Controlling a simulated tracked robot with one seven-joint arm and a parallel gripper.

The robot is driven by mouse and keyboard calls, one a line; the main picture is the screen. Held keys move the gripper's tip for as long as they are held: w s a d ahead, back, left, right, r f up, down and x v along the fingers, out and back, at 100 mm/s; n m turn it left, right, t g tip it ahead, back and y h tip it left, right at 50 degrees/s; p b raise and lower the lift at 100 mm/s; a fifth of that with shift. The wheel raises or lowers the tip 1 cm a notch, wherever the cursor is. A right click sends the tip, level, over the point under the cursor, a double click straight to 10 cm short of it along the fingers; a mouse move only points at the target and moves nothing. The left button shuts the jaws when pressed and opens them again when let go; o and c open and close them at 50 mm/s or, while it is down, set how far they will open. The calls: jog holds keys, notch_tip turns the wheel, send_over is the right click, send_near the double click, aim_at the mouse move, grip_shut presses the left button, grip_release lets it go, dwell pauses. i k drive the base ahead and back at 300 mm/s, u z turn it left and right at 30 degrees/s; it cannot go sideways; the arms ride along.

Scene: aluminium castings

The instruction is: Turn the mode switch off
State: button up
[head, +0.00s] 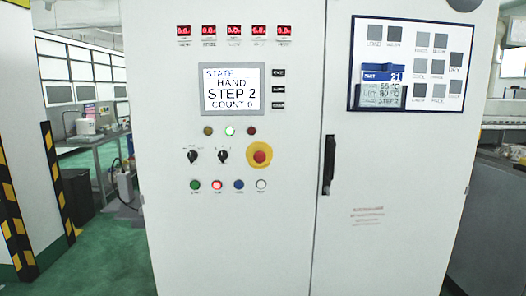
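Two black rotary switches sit on the white cabinet's front, a left switch (193,156) and a right switch (223,156). Their labels are too small to read surely, so I cannot tell which is the mode switch. Both handles look tilted, but their exact settings are unclear. The display (231,89) above them reads STATE HAND, STEP 2, COUNT 0. My gripper is not in view.
A red emergency stop on a yellow disc (260,155) is right of the switches. Coloured buttons (217,185) line up below; small lamps (229,131) sit above. A black door handle (329,163) is further right. Green floor (110,255) is open at left.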

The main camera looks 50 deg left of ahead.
aim_at(192, 156)
jog(key=u, duration=0.1)
jog(key=k, duration=0.75)
jog(key=u, duration=1.25)
jog(key=i, duration=1)
jog(key=u, duration=0.05)
